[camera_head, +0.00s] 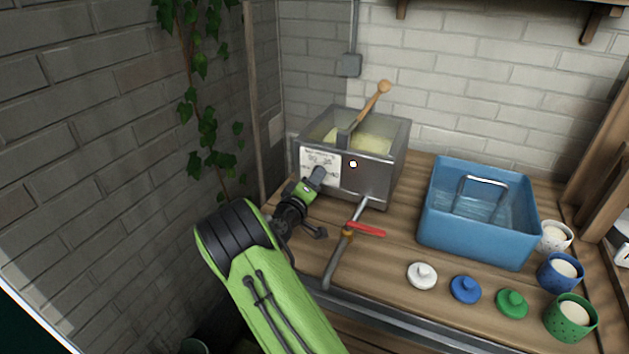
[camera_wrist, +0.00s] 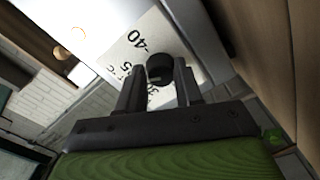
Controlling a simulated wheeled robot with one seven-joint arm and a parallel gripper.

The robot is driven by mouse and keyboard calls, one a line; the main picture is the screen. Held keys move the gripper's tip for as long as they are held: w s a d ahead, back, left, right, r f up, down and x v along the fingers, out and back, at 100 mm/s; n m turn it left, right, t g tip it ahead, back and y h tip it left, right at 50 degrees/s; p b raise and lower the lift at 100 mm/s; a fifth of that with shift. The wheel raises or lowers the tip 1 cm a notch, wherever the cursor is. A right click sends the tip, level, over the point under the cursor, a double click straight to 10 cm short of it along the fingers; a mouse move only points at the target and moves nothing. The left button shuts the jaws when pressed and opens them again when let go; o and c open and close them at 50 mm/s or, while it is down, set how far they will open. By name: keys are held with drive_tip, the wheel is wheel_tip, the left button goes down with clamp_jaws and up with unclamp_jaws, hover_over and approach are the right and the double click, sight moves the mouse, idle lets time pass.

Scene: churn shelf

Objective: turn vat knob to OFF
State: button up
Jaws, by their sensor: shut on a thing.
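The metal vat (camera_head: 374,178) stands at the back left of the wooden counter, with pale yellow contents and a wooden-handled paddle (camera_head: 372,103) leaning in it. Its front bears a white dial plate (camera_head: 311,160) with dark numbers; 40 and part of 35 can be read in the wrist view (camera_wrist: 134,58). My gripper (camera_head: 319,174) is at the plate. In the wrist view my gripper (camera_wrist: 160,88) is shut on the black vat knob (camera_wrist: 159,67), one finger on each side. The knob's pointer direction cannot be made out. In the head view my gripper hides the knob.
A pipe with a red valve handle (camera_head: 366,229) runs from the vat, right of my gripper. A blue basin (camera_head: 478,246) stands to the right. White, blue and green lids (camera_head: 512,302) and perforated cups (camera_head: 571,317) are at front right. A brick wall is close on the left.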

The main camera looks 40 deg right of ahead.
drive_tip(key=n+p, duration=0.1)
drive_tip(key=n, duration=0.1)
drive_tip(key=n+p, duration=0.4)
drive_tip(key=shift+r, duration=0.25)
drive_tip(key=n+p, duration=0.4)
drive_tip(key=n, duration=0.1)
drive_tip(key=shift+a+r+n+p, duration=0.1)
drive_tip(key=shift+n+p, duration=0.25)
drive_tip(key=shift+n, duration=0.05)
drive_tip(key=n+p, duration=0.4)
drive_tip(key=n, duration=0.1)
drive_tip(key=shift+w, duration=0.1)
drive_tip(key=n+p, duration=0.2)
drive_tip(key=n, duration=0.2)
drive_tip(key=shift+n+p, duration=0.3)
drive_tip(key=shift+p, duration=0.05)
drive_tip(key=shift+w+n+p, duration=0.1)
drive_tip(key=shift+n+p, duration=0.3)
drive_tip(key=shift+n, duration=0.5)
drive_tip(key=o, duration=1)
drive_tip(key=shift+a, duration=0.15)
